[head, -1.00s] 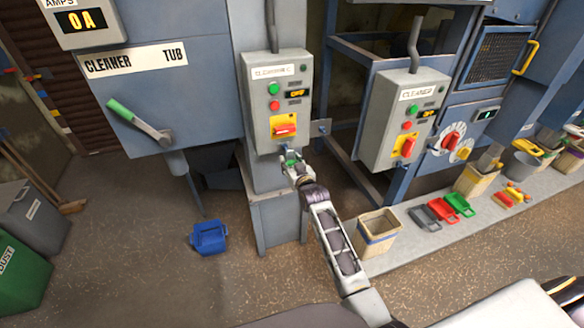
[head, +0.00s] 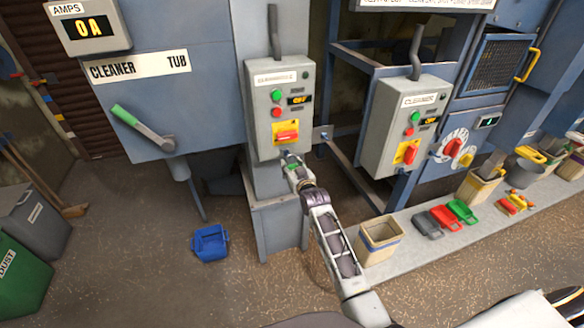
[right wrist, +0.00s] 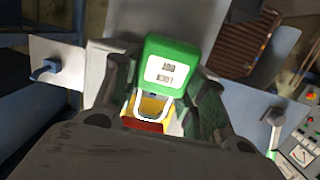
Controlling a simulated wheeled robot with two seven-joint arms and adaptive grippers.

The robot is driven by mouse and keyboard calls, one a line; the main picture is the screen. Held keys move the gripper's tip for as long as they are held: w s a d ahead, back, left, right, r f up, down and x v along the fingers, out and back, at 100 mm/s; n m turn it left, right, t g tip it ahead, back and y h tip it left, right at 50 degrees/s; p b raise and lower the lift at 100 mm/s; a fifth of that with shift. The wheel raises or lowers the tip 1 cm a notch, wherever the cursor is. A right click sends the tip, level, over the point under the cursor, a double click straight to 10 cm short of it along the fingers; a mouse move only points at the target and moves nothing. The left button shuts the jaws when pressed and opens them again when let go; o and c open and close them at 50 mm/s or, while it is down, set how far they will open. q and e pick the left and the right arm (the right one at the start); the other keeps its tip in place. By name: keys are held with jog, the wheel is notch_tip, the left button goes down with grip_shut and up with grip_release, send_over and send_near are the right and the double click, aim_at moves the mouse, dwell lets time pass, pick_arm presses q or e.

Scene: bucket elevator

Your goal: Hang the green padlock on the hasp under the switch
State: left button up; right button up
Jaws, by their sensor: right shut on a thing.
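The green padlock (right wrist: 175,65), with a white label, sits between the fingers of my right gripper (right wrist: 168,95) in the right wrist view. Its pale shackle (right wrist: 152,118) shows against a yellow and red surface. In the head view my right gripper (head: 290,160) is shut on the padlock at the lower edge of the grey switch box (head: 262,115). It is just below the red switch (head: 287,137) on its yellow plate. The hasp cannot be made out, so I cannot tell whether the shackle touches it. My left gripper is not in view.
A small plate (head: 322,134) juts out right of the switch box. A second switch box (head: 385,130) stands further right. A low ledge holds a bin (head: 379,238) and padlock-like red (head: 444,217), green (head: 463,211) and grey items. A blue bucket (head: 209,243) is on the floor.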

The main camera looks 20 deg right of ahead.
jog(key=shift+f, duration=0.1)
dwell(0.8)
jog(key=shift+w+a+b, duration=0.1)
jog(key=shift+w+b, duration=0.25)
jog(key=shift+w, duration=1.4)
dwell(0.5)
jog(key=shift+f+b, duration=0.35)
jog(key=shift+f, duration=0.45)
dwell(0.5)
dwell(0.4)
jog(key=o, duration=1.1)
jog(key=shift+o, duration=0.2)
jog(key=shift+s, duration=0.2)
jog(key=shift+s+f+p, duration=0.1)
jog(key=shift+s+p, duration=1.9)
jog(key=shift+s, duration=0.3)
jog(key=shift+s+d+f+p, duration=0.1)
jog(key=shift+s+p, duration=0.75)
jog(key=shift+s, duration=0.4)
jog(key=shift+s+d+f+p, duration=0.1)
jog(key=shift+s+p, duration=0.7)
jog(key=shift+s, duration=0.45)
